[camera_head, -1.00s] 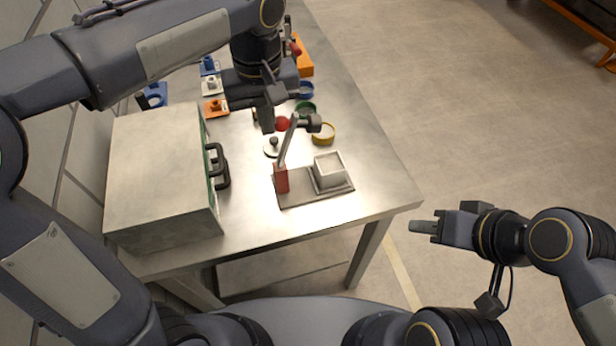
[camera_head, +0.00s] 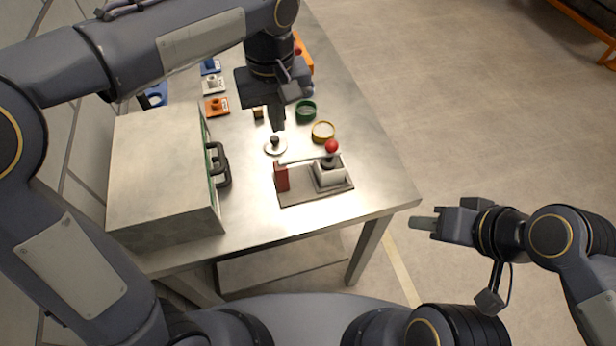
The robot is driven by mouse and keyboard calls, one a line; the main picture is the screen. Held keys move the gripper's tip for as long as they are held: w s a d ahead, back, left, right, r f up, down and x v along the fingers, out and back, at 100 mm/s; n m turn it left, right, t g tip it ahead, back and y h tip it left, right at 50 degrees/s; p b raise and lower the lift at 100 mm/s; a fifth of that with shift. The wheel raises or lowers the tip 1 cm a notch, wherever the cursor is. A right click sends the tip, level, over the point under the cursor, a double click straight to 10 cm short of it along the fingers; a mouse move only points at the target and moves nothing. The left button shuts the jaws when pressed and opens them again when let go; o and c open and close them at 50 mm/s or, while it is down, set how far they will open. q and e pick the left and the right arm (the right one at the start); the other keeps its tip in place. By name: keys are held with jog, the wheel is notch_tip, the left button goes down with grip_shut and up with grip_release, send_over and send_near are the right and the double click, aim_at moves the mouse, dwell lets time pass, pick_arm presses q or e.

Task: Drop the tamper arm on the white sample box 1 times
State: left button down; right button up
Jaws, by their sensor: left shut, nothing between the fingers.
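The tamper arm (camera_head: 305,157) is hinged on a red post (camera_head: 281,177) and lies about level, its head down at the white sample box (camera_head: 329,177). Its red ball knob (camera_head: 331,146) sits above the box. Post and box stand on a grey base plate (camera_head: 309,197) near the table's front right corner. My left gripper (camera_head: 278,120) is shut and empty, behind and left of the tamper, apart from it. My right gripper (camera_head: 423,224) is off the table's right side; whether its fingers are parted is not clear.
A large metal box (camera_head: 160,170) with dark handles stands on the left of the table (camera_head: 255,220). Behind the tamper are a round lid with a knob (camera_head: 275,146), a yellow ring (camera_head: 323,132) and a green ring (camera_head: 306,110). Orange, white and blue pieces lie farther back.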

jog(key=shift+r, duration=0.1)
notch_tip(320, 180, up, 7)
jog(key=p, duration=0.7)
jog(key=shift+r, duration=0.2)
dwell(0.4)
